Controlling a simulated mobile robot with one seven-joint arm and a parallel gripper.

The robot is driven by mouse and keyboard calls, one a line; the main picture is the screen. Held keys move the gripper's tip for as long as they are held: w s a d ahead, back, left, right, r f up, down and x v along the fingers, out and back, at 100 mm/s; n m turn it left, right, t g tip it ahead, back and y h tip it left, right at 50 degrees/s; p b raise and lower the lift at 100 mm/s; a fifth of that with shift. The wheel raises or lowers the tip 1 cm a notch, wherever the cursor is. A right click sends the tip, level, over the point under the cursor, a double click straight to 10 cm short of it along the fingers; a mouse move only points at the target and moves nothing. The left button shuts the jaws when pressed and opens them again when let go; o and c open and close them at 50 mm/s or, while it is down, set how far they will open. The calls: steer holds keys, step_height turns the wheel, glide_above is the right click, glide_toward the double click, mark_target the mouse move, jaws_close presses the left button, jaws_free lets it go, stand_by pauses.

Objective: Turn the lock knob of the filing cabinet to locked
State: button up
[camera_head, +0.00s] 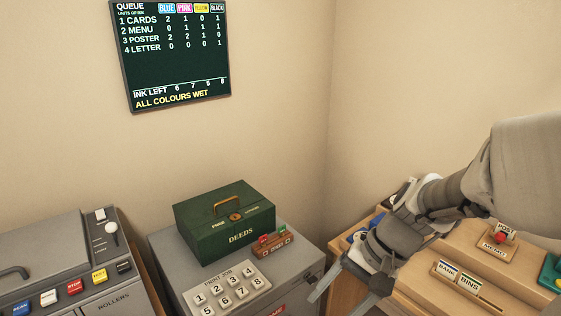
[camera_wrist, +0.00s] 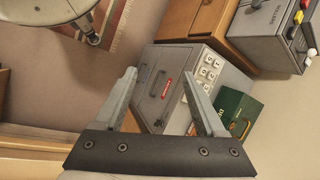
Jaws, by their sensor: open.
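The grey filing cabinet (camera_head: 165,245) stands at the lower middle of the head view, and its front is mostly cut off there. In the wrist view the filing cabinet (camera_wrist: 190,56) lies sideways beyond my fingers, its drawer front showing a dark handle, a blue mark and a red label (camera_wrist: 166,88). My gripper (camera_head: 338,303) is open and empty, to the right of the cabinet in the head view. In the wrist view its fingers (camera_wrist: 158,78) frame the drawer front, apparently apart from it.
A green DEEDS box (camera_head: 225,222) and a numbered keypad (camera_head: 227,290) are on the cabinet top. A grey machine with coloured buttons (camera_head: 75,287) stands left. A wooden desk with labelled slots (camera_head: 470,270) is right, under my arm.

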steer(key=w+f+m+y+b, duration=0.3)
steer(key=w+f+m+y, duration=0.2)
steer(key=f, duration=0.4)
steer(key=m+t+b, duration=0.7)
steer(key=m+t, duration=0.8)
steer(key=m, duration=0.3)
glide_toward(315, 281)
steer(key=b+x, duration=0.2)
steer(key=x, duration=0.7)
steer(key=shift+w+a, duration=0.1)
steer(key=shift+a, duration=0.05)
jaws_close()
